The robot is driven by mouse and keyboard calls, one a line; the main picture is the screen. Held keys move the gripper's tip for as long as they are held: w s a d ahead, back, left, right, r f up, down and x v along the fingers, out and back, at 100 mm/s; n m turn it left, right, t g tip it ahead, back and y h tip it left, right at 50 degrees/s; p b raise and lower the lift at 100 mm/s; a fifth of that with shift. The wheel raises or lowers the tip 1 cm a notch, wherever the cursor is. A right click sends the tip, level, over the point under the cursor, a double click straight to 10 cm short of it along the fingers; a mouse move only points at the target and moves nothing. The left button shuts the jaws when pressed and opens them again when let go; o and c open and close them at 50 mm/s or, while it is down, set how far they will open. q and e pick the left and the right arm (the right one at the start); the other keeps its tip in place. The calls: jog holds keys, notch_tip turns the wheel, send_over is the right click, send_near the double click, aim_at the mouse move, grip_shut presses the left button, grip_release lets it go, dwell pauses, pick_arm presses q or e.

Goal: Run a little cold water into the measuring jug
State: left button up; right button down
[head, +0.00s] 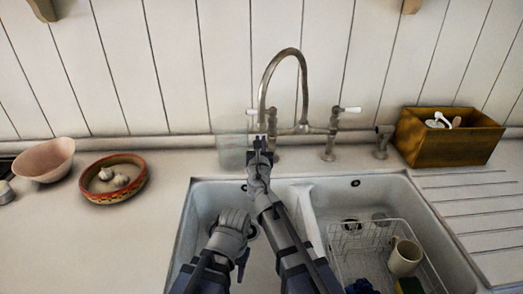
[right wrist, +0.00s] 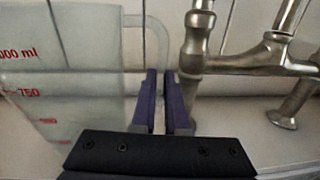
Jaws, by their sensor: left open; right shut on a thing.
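The clear measuring jug (head: 231,152) with red markings is at the back of the sink, left of the tap (head: 304,90). It fills the left of the right wrist view (right wrist: 60,95). My right gripper (head: 262,149) is shut on the jug's handle (right wrist: 158,45), with its fingers (right wrist: 164,105) beside the tap's metalwork. I cannot tell whether the jug touches the counter, and I see no water in it. The tap has white-tipped levers, right (head: 350,109) and left (head: 252,111). My left gripper (head: 242,266) is open and empty, low over the left basin.
The right basin holds a white wire rack (head: 375,237) with a cream mug (head: 404,256). A wooden box (head: 450,140) stands at the back right. A patterned bowl (head: 113,180) and a pink bowl (head: 45,160) sit on the left counter, which is clear near the sink.

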pick_arm(q)
notch_tip(320, 180, down, 2)
jog(key=shift+s+a+f+b, duration=0.15)
jog(key=shift+f+b, duration=0.1)
jog(key=shift+b, duration=0.5)
pick_arm(e)
jog(key=shift+s+a+f, duration=0.1)
jog(key=shift+f, duration=0.5)
jog(key=shift+s+a+f, duration=0.1)
jog(key=shift+f, duration=0.5)
pick_arm(q)
jog(key=shift+r, duration=0.1)
pick_arm(e)
jog(key=shift+d, duration=0.1)
jog(key=shift+r, duration=0.1)
pick_arm(q)
jog(key=shift+f, duration=0.25)
pick_arm(e)
jog(key=shift+f, duration=0.25)
pick_arm(q)
jog(key=shift+r, duration=0.1)
pick_arm(e)
jog(key=c, duration=1.2)
grip_release()
jog(key=shift+r, duration=0.1)
